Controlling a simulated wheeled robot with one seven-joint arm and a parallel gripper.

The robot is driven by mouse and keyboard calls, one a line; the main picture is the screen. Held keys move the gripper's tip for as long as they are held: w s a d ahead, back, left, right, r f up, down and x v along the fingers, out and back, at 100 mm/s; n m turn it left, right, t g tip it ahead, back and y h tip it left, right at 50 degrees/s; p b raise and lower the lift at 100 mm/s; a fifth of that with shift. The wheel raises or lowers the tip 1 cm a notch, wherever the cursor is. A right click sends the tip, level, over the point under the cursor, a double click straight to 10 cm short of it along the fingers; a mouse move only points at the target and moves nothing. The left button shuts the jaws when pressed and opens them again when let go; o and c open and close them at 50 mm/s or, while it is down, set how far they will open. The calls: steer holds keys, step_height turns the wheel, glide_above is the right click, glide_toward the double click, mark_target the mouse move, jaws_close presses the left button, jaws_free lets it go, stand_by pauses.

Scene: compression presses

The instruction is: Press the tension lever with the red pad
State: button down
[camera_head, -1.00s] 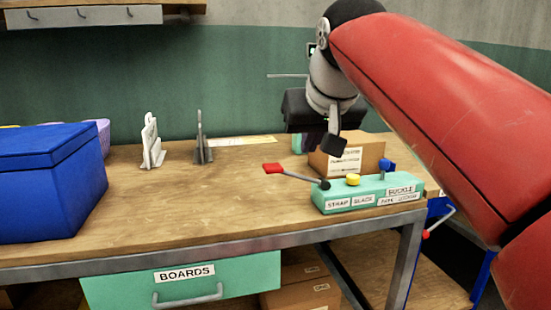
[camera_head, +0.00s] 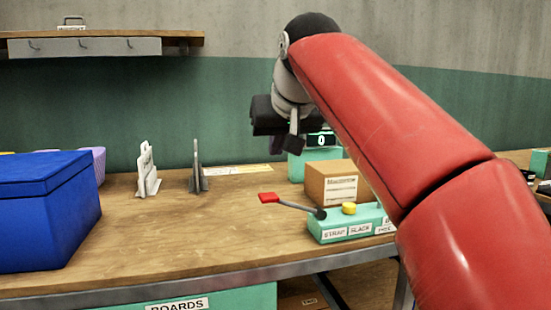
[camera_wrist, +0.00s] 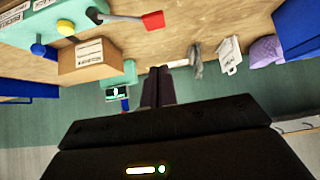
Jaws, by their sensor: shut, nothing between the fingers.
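The tension lever's red pad (camera_head: 267,197) sits at the left end of a grey rod that rises slightly leftward from a dark pivot on the teal press base (camera_head: 345,231). The base bears STRAP and SLACK labels and a yellow knob (camera_head: 349,208). In the wrist view the red pad (camera_wrist: 153,20) shows at the top, with the yellow knob (camera_wrist: 66,27) and a blue knob (camera_wrist: 38,50). My gripper (camera_head: 293,146) hangs above and behind the pad, apart from it. In the wrist view its dark fingers (camera_wrist: 158,72) are together and empty.
A cardboard box (camera_head: 328,183) and a teal device with a display (camera_head: 321,140) stand behind the base. A blue bin (camera_head: 42,212) fills the left. White and grey brackets (camera_head: 147,170) stand mid-table. Bare wood lies left of the pad.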

steer(key=b, duration=0.1)
glide_above(266, 194)
steer(key=s+d, duration=0.1)
steer(key=s, duration=0.2)
step_height(266, 194, down, 6)
steer(key=r, duration=0.1)
steer(key=f, duration=0.1)
steer(key=f+b, duration=0.1)
steer(key=f, duration=0.1)
steer(key=shift+w+f, duration=0.1)
steer(key=shift+w, duration=0.2)
steer(key=shift+f+b, duration=0.3)
steer(key=shift+f, duration=0.5)
